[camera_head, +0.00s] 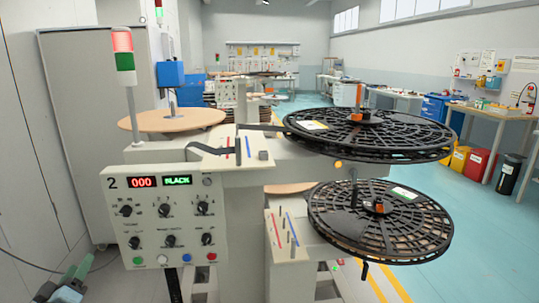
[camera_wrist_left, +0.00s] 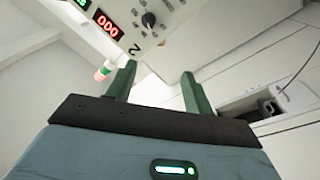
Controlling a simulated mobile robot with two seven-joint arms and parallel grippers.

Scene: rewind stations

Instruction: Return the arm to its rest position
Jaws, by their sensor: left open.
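My left gripper (camera_head: 76,272) is at the lower left corner of the head view, low and to the left of the control panel (camera_head: 165,225) of station 2. In the left wrist view its two green fingers (camera_wrist_left: 158,76) stand apart with nothing between them. The panel shows a red "000" and a green "BLACK", with several black knobs and a row of coloured buttons. In the wrist view part of the panel (camera_wrist_left: 165,12) shows tilted beyond the fingers, with a visible gap. My right gripper is not in view.
A large black reel (camera_head: 370,132) sits on the station's upper right, and another black reel (camera_head: 380,222) below it. A wooden disc (camera_head: 172,120) is behind the panel, near a red-green signal light (camera_head: 123,55). A grey cabinet (camera_head: 75,110) stands left. Blue floor (camera_head: 470,220) is clear at right.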

